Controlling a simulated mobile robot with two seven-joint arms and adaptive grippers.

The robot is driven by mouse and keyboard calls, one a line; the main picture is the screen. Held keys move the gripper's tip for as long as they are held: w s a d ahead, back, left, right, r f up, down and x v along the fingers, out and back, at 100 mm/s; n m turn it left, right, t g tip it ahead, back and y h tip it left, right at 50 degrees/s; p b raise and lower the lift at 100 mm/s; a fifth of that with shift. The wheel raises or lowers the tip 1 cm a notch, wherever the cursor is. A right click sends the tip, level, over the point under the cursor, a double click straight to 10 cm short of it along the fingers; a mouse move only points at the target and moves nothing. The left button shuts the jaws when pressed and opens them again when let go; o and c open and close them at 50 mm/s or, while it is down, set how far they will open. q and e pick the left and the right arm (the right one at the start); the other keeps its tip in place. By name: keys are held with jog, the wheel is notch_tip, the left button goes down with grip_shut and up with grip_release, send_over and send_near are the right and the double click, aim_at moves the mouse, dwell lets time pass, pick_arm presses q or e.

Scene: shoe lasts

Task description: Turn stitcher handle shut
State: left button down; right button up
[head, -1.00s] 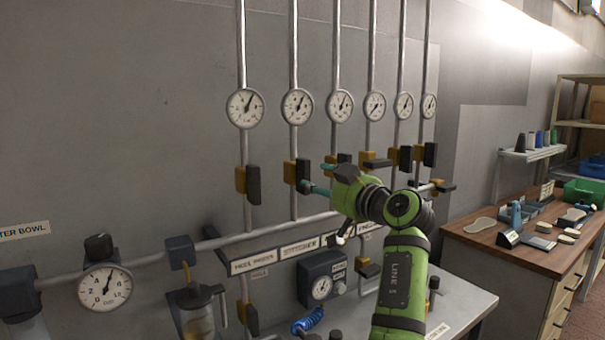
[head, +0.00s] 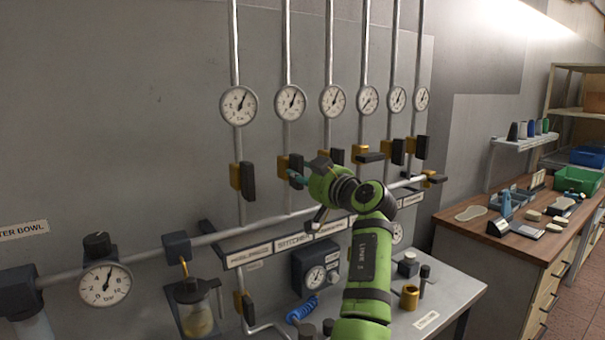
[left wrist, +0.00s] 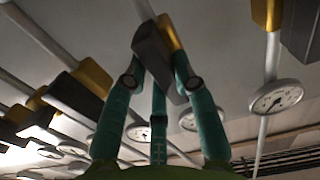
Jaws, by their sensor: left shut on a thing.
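The stitcher valve sits on the second pipe from the left, above the "STITCHER" label (head: 293,241). It has a yellow body (head: 283,167) and a dark block handle (head: 297,163), which looks upright, along its pipe. My left gripper (head: 298,177) reaches it from the right with its teal fingers and is shut on the handle. In the left wrist view the fingers (left wrist: 158,70) flank the dark handle (left wrist: 150,48), with the yellow body (left wrist: 168,33) behind it. The arm partly hides the lower handle in the head view. My right gripper is not in view.
Similar valves stand close on both sides, one at left (head: 248,181) upright and one at right (head: 370,157) crosswise. Round gauges (head: 291,102) hang above. A grey bench (head: 455,295) and a wooden cabinet (head: 480,235) stand below and right.

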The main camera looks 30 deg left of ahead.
pick_arm(q)
jog(key=shift+m, duration=1.4)
jog(key=m+p, duration=0.1)
jog(key=m, duration=0.2)
jog(key=shift+a+m, duration=0.1)
jog(key=shift+m, duration=0.2)
jog(key=m+p, duration=0.1)
jog(key=m, duration=0.1)
jog(key=shift+m, duration=0.4)
jog(key=m+p, duration=0.2)
jog(key=m, duration=0.2)
jog(key=shift+s, duration=0.15)
jog(key=shift+s+f+m+p, duration=0.15)
jog(key=shift+m+p, duration=1.25)
jog(key=shift+m, duration=0.8)
jog(key=c, duration=1)
grip_release()
jog(key=shift+a, duration=0.1)
